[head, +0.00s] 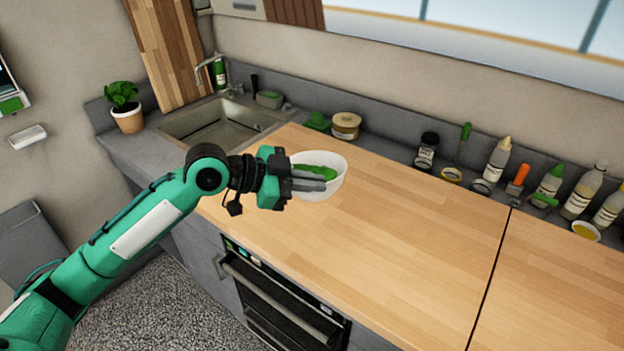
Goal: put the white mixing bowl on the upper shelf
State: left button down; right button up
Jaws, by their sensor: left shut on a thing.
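The white mixing bowl (337,178) is over the left part of the wooden countertop, near its front edge. Something green shows inside the bowl; I cannot tell what it is. My left gripper (310,181) reaches in from the left and is shut on the near left side of the bowl. The bowl looks nearly upright. I cannot tell whether it touches the counter or hangs just above it. My right gripper is out of view. I cannot make out the upper shelf in this view.
A sink (217,126) and a potted plant (127,110) are at the left. A round tan container (346,126) and several bottles and jars line the back wall. An oven (275,295) sits below the counter. The middle of the wooden countertop (420,235) is clear.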

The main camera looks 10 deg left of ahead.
pick_arm(q)
jog(key=s+a+f+n+t+y, duration=0.2)
jog(key=s+f+n+y, duration=0.1)
jog(key=f, duration=0.4)
jog(key=s+a+f+n+t+y, duration=0.2)
jog(key=s+a+f+n+y, duration=0.1)
jog(key=f, duration=0.5)
jog(key=s+a+f+n+t+y, duration=0.2)
jog(key=s+f+n+y, duration=0.3)
jog(key=f+y, duration=0.1)
jog(key=shift+a+f+n+t, duration=0.3)
jog(key=shift+f+n, duration=0.1)
jog(key=shift+f, duration=0.35)
jog(key=shift+s, duration=0.1)
